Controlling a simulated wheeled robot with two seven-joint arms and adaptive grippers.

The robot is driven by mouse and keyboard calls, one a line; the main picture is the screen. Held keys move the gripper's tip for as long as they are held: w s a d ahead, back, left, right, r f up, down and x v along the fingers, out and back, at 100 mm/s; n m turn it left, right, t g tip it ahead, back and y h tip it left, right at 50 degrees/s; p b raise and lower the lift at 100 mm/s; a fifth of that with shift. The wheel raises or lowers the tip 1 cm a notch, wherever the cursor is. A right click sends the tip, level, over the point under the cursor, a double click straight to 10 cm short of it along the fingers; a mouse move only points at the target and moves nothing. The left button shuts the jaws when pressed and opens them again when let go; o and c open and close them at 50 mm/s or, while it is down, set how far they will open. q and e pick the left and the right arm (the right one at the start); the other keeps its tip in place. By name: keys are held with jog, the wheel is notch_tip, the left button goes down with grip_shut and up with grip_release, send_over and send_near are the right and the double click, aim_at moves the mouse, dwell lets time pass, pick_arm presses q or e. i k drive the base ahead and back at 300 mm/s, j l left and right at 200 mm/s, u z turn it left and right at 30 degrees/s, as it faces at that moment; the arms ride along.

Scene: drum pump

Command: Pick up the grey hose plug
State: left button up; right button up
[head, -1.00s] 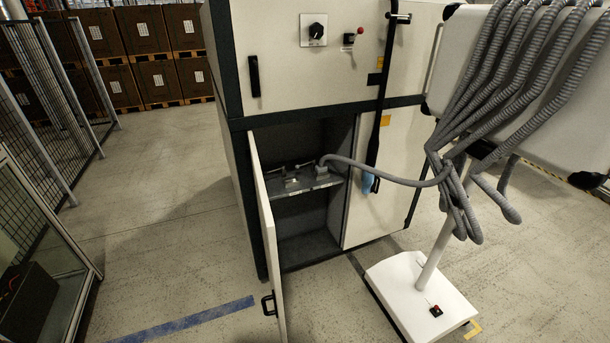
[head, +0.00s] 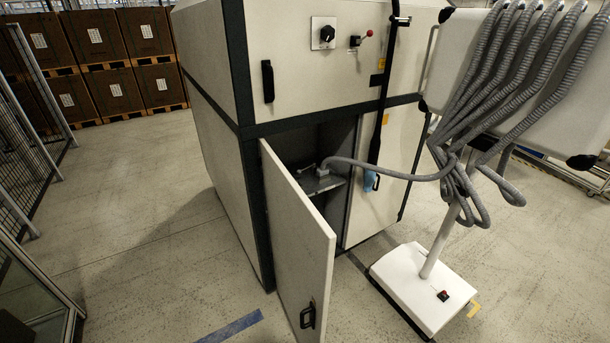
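The grey hose plug (head: 325,165) is at the end of a grey corrugated hose (head: 395,175), on a metal shelf (head: 330,184) inside the open lower compartment of the large cabinet. It is small and partly lost in shadow. The open door hides part of the shelf. The hose runs right from the plug to the bundle of hoses on the white stand. Neither of my grippers shows in the head view.
The cabinet door (head: 300,245) stands open toward me, with a black handle (head: 307,315). The white wheeled stand (head: 420,285) with several hanging hoses is at right. Mesh fencing (head: 25,140) and stacked brown boxes (head: 100,60) are at left. The floor left of the cabinet is clear.

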aim_at(322, 174)
jog(key=i+j+u, duration=0.1)
jog(key=i+j, duration=0.15)
jog(key=j, duration=0.2)
jog(key=i+j+u, duration=0.15)
jog(key=j, duration=0.25)
jog(key=i+j+u, duration=0.1)
jog(key=i+j, duration=0.15)
jog(key=i, duration=0.25)
